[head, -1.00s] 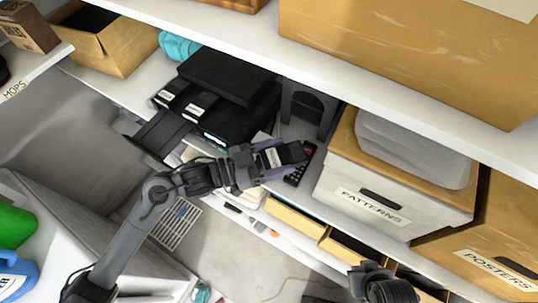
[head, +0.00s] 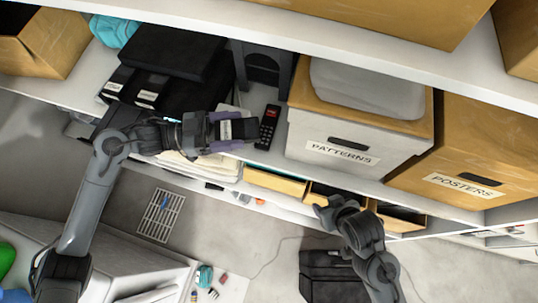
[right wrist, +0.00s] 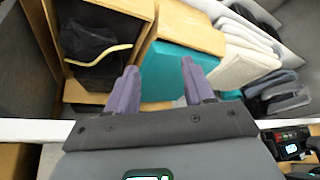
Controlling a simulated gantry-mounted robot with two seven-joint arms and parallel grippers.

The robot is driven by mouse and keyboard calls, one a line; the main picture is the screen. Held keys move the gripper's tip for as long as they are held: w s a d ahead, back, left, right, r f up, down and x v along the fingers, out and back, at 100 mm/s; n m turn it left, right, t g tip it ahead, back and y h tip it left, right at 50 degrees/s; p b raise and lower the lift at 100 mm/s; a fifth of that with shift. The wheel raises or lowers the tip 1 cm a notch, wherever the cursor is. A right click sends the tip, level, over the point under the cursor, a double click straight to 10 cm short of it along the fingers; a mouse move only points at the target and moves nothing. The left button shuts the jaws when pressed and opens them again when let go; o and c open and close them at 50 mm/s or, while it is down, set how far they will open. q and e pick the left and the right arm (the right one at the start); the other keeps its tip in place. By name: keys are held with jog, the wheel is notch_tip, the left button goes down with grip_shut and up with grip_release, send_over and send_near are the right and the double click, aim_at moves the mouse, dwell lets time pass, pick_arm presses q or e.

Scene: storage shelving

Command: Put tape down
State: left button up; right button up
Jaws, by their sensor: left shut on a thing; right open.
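My left gripper (head: 226,131) is shut on a black tape (head: 240,129) with a white label. It holds the tape in front of the middle shelf, just left of a black handset (head: 268,127) with a red screen. I cannot tell whether the tape touches the shelf. Two similar black tapes with white labels, one labelled tape (head: 114,84) and another (head: 149,93), lie at the left by a black device. My right gripper (right wrist: 160,88) is open and empty in the right wrist view. In the head view its arm is at the lower right, below the shelf.
A white box marked PATTERNS (head: 335,143) stands right of the handset, and a box marked POSTERS (head: 455,175) beyond it. A dark stand (head: 262,68) is behind the handset. The upper shelf edge (head: 300,38) runs above. Papers (head: 200,168) and small open boxes are below.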

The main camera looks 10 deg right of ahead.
jog(key=w+a+r+n+t+y, duration=0.1)
jog(key=w+a+t+y, duration=0.15)
jog(key=a, duration=0.45)
jog(key=w+a+n+t+y, duration=0.1)
jog(key=w+a+t+y, duration=0.1)
jog(key=w+a, duration=0.3)
jog(key=s+a+r+t+y, duration=0.1)
jog(key=a+r+y, duration=0.15)
jog(key=a, duration=0.25)
jog(key=a+r+t+y, duration=0.1)
jog(key=a+r+y, duration=0.15)
jog(key=a, duration=0.25)
jog(key=m+t+h, duration=0.3)
jog(key=m+t, duration=0.2)
jog(key=m, duration=1.2)
send_near(242, 120)
jog(key=v, duration=0.4)
jog(key=shift+g, duration=0.25)
jog(key=x, duration=1.2)
jog(key=shift+w+d+f, duration=0.15)
jog(key=shift+d+f, duration=0.05)
jog(key=shift+f, duration=0.05)
